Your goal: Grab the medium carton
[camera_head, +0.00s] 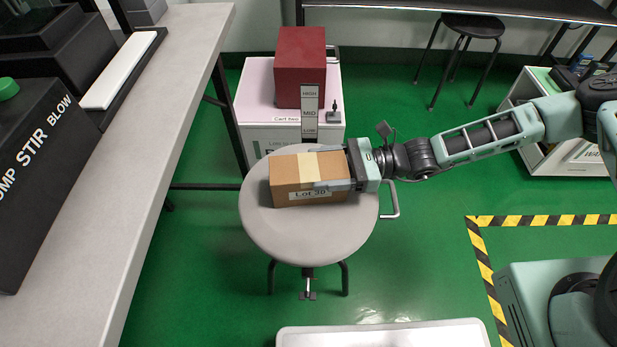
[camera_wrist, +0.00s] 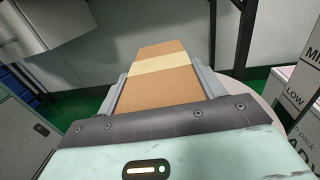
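A brown carton (camera_head: 293,172) with a pale tape band and a "Lot 30" label lies on a round grey stool (camera_head: 310,235). My gripper (camera_head: 328,168) reaches in from the right, with one finger along the carton's far side and one across its labelled near side. In the wrist view the carton (camera_wrist: 157,90) lies between the two grey fingers, which run close along its sides with no clear gap. I cannot tell whether they press on it. The carton appears to rest on the seat, but its underside is hidden.
Behind the stool stands a white cart (camera_head: 262,112) bearing a dark red box (camera_head: 301,70). A grey sign (camera_head: 310,112) reads HIGH, MID, LOW. A long bench (camera_head: 165,130) runs along the left. A pale surface (camera_head: 385,335) lies at the bottom. Green floor is clear right of the stool.

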